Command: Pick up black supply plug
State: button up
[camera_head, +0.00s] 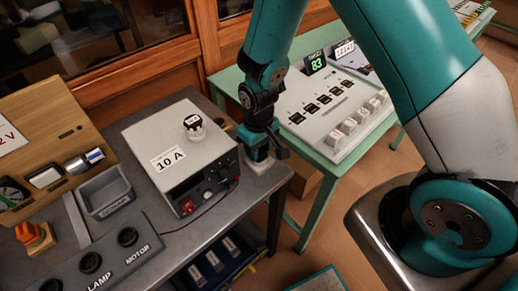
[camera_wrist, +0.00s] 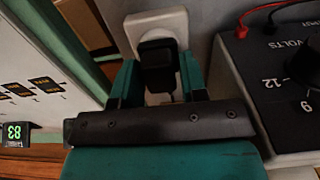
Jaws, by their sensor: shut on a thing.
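The black supply plug (camera_wrist: 157,56) shows in the wrist view between the two teal fingers of my gripper (camera_wrist: 158,75). My gripper is shut on it. Behind the plug is a white socket block (camera_wrist: 154,22), and I cannot tell whether the plug is still seated in it. A dark cord runs down from the plug towards my gripper's body. In the head view my gripper (camera_head: 262,150) points down at the right edge of the grey table, over the white block (camera_head: 261,164). The plug itself is hidden there by my gripper.
A grey tray (camera_head: 104,192) and a LAMP/MOTOR panel (camera_head: 108,262) lie further left. A green table (camera_head: 317,150) with a keyed panel stands to the right.

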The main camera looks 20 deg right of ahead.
notch_tip(320, 180, up, 20)
jog(key=shift+b, duration=0.45)
